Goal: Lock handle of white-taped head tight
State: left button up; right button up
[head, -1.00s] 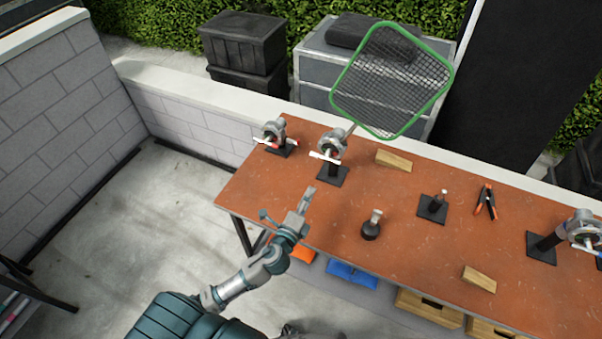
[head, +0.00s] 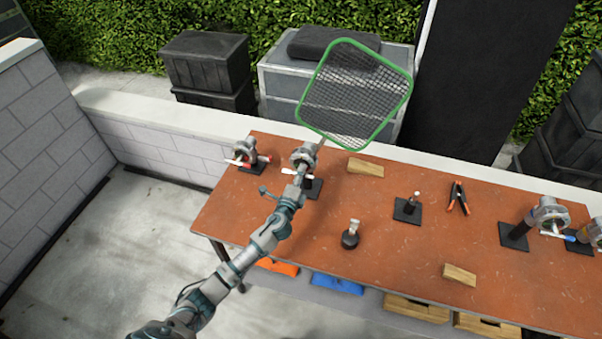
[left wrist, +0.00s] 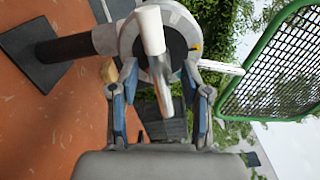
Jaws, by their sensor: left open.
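The grey clamp head (head: 303,155) stands on a black post with a square black base (head: 314,188) near the bench's back left. A bar handle (left wrist: 152,30) with a white end points towards the wrist camera, and another white bar end (left wrist: 220,68) sticks out right. My left gripper (head: 301,172) is in front of this head, also seen in the left wrist view (left wrist: 160,82). Its fingers are open on either side of the handle; contact cannot be told. My right gripper is not in view.
A green-framed net (head: 356,95) rises just behind the head. A red-marked head (head: 244,150) stands left and a blue-marked one (head: 550,212) right. The brown bench (head: 400,245) also holds wooden wedges (head: 366,167), a clamp (head: 457,197) and a small black-based piece (head: 351,236).

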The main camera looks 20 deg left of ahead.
pick_arm(q)
jog(key=shift+w+a, duration=0.25)
jog(key=shift+a, duration=0.45)
jog(key=shift+f, duration=0.1)
jog(key=shift+c, duration=1.4)
jog(key=shift+d, duration=0.1)
jog(key=c, duration=0.4)
jog(key=shift+d, duration=0.15)
grip_shut()
jog(key=shift+s+d, duration=0.1)
jog(key=shift+d, duration=0.05)
jog(key=shift+f+n+b, duration=0.1)
jog(key=shift+n+b, duration=0.2)
jog(key=shift+n, duration=0.3)
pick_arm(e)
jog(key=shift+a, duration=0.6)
